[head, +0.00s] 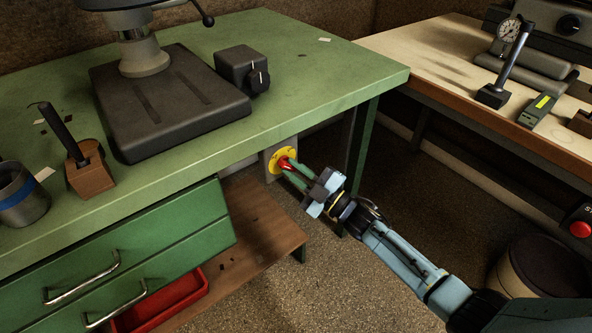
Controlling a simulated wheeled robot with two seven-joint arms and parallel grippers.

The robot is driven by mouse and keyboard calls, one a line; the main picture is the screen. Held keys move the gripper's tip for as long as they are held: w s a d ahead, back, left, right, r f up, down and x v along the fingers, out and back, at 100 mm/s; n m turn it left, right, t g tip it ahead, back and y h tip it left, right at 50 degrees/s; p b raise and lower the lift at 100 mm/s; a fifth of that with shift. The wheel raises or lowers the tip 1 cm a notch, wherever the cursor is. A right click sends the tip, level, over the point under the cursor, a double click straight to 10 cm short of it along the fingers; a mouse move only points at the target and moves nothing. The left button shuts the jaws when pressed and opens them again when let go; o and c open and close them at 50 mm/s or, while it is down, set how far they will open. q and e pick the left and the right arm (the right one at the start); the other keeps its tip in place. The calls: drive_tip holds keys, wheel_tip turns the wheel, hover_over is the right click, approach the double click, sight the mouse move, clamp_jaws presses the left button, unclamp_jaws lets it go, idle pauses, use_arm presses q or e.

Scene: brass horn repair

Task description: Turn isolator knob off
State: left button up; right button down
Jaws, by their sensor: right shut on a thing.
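The isolator is a grey box with a round yellow plate (279,155) and a red knob (286,164), below the front edge of the green bench at its right end. My right gripper (290,168) reaches in from the lower right. Its greenish fingers are shut on the red knob and hide part of it. The knob's exact angle and any markings are too small to read. My left gripper is not in view.
The green bench (330,75) carries a drill press base (165,100), a dark box with a knob (243,70), a wooden block with a tool (90,172) and a cup (20,195). Drawers (125,255) are below. A lighter bench (440,55) stands right. Floor between is clear.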

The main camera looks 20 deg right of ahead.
drive_tip(key=shift+w+r, duration=0.1)
drive_tip(key=shift+r, duration=0.2)
